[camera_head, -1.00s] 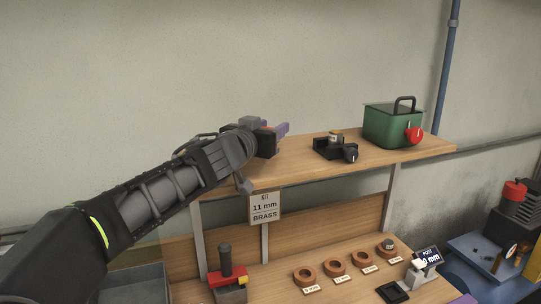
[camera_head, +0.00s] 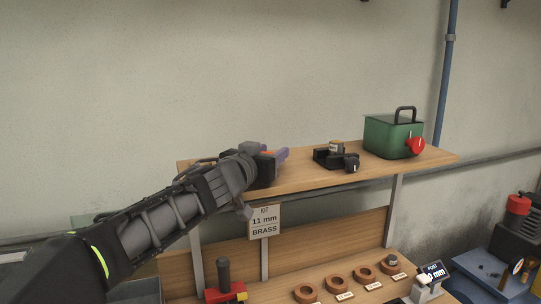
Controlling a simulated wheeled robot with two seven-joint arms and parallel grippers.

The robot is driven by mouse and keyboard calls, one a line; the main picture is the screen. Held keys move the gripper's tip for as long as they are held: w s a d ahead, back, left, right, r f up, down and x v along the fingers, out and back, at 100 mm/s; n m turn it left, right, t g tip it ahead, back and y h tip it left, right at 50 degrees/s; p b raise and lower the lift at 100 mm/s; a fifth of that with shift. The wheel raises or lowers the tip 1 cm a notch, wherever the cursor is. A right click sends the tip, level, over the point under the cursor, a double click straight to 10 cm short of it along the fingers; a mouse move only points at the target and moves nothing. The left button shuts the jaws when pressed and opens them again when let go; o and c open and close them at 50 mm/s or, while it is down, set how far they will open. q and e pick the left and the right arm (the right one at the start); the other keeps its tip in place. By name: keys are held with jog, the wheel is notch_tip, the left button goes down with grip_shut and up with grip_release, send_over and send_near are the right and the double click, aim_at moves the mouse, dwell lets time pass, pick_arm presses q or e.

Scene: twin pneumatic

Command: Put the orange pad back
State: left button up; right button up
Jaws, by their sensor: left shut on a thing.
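I cannot tell whether the pad touches the shelf. My right gripper is not in view.
On the shelf stand a black fixture with a knob (camera_head: 336,158) and a green box (camera_head: 393,137) with a red knob. A sign (camera_head: 264,221) hangs at the shelf's front. Below are copper-coloured rings (camera_head: 337,283) and a red tool (camera_head: 226,292).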

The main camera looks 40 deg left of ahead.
pick_arm(q)
jog(key=o, duration=1.3)
jog(key=shift+f, duration=0.1)
jog(key=shift+o, duration=0.2)
jog(key=shift+r, duration=0.2)
jog(key=s+p, duration=0.1)
jog(key=s, duration=0.2)
jog(key=s+d+p, duration=0.1)
jog(key=s+p, duration=0.1)
jog(key=s, duration=0.2)
jog(key=s+d+r+p, duration=0.1)
jog(key=s+p, duration=0.1)
jog(key=s, duration=0.2)
jog(key=shift+s+d+f, duration=0.1)
jog(key=shift+s+f, duration=0.15)
jog(key=shift+s, duration=0.15)
